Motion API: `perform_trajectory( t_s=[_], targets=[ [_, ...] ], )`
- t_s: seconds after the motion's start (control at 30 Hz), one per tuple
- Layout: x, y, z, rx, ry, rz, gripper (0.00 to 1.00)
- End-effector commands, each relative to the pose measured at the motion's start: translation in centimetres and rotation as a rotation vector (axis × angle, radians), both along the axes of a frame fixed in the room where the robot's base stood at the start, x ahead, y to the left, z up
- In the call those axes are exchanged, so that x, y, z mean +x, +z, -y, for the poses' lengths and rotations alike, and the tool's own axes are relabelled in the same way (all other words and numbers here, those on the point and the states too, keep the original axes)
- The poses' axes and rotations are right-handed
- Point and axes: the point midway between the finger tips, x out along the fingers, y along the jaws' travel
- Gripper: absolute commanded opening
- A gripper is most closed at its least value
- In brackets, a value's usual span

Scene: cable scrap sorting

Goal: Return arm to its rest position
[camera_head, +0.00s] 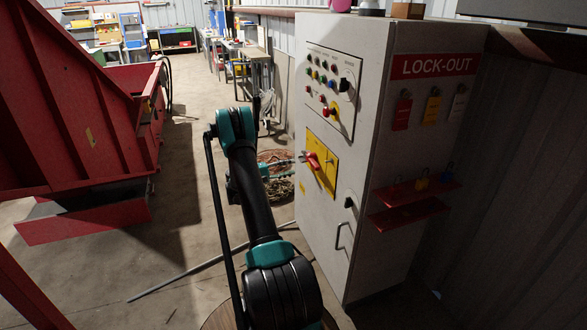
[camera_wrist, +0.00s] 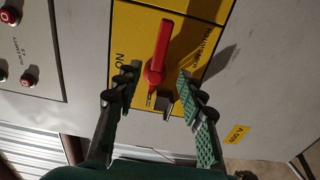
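My arm (camera_head: 250,190) reaches out toward the front of a grey control cabinet (camera_head: 355,130). My gripper (camera_wrist: 158,80) is open, with its two green-padded fingers apart. A red rotary handle (camera_wrist: 159,52) on a yellow plate (camera_wrist: 198,40) shows between and just beyond the fingertips. No contact between fingers and handle is clear. The handle points nearly straight up and down in the wrist view, near the word "ON". In the head view the gripper (camera_head: 296,161) is small beside the red handle (camera_head: 314,161), and its fingers are partly hard to make out.
The cabinet has a button panel (camera_head: 330,88), a door handle (camera_head: 340,236) and a red lock shelf (camera_head: 413,207) on its side. A red machine (camera_head: 75,110) stands at left. Coiled cable (camera_head: 280,190) and a long rod (camera_head: 190,271) lie on the floor. Open floor lies between.

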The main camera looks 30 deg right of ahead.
Motion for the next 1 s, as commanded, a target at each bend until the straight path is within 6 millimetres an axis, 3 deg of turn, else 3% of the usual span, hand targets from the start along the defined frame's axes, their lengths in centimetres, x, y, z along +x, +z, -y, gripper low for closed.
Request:
perform_trajectory(
  t_s=[0.47,0.63,1.0],
  targets=[
    [0.0,0.0,0.0,0.001,0.001,0.000,0.40],
    [0.0,1.1,-0.6,0.043,0.018,0.011,0.40],
    [-2.1,6.3,-6.0,0.342,0.135,0.095,0.40]
  ],
)
